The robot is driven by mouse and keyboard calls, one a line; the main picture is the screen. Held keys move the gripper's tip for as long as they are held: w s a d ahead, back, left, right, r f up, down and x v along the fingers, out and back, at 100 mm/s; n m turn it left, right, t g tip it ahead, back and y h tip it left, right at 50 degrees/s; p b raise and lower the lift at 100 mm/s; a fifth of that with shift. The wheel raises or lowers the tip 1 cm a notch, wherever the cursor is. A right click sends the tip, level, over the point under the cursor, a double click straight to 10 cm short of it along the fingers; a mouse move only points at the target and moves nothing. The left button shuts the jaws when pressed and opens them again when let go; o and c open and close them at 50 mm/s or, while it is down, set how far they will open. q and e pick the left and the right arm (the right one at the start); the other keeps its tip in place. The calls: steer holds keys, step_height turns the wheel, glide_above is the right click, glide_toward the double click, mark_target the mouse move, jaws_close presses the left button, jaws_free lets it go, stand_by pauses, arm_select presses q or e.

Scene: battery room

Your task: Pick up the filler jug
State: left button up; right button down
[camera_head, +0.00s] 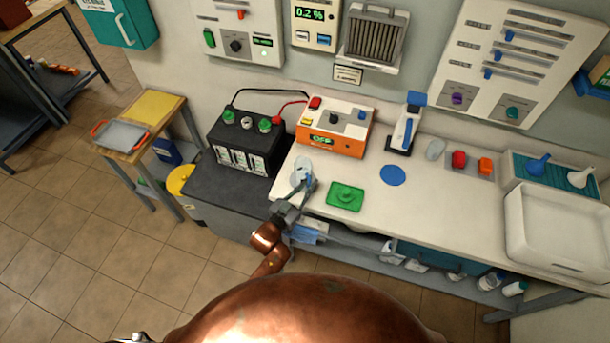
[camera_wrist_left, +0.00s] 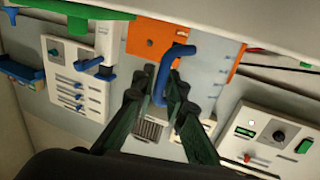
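The filler jug (camera_head: 302,169) has a pale, see-through body and stands at the left end of the white bench, in front of the orange charger. The left wrist view shows its pale side (camera_wrist_left: 207,76) and its curved blue handle (camera_wrist_left: 164,72). My left gripper (camera_head: 308,186) reaches it from the front bench edge. In the left wrist view, the two dark fingers (camera_wrist_left: 158,92) lie close on either side of the handle and appear shut on it. Whether the jug's base touches the bench is unclear.
A black battery (camera_head: 246,140) stands left of the jug and the orange charger (camera_head: 334,126) behind it. A green piece (camera_head: 346,196) and a blue disc (camera_head: 392,175) lie to the right. A white tray (camera_head: 560,265) fills the right end. Bare bench top lies between.

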mark_target(309, 180)
arm_select(q)
jaws_close()
steer(key=shift+r, duration=0.15)
stand_by(0.4)
steer(key=shift+r, duration=1.45)
steer(key=s+a+r, duration=0.7)
steer(key=a+r, duration=0.2)
steer(key=a, duration=0.2)
steer(key=shift+s+a+r+p, duration=0.25)
steer(key=shift+s+r+p, duration=0.1)
steer(key=shift+r, duration=0.05)
steer(key=shift+s, duration=0.1)
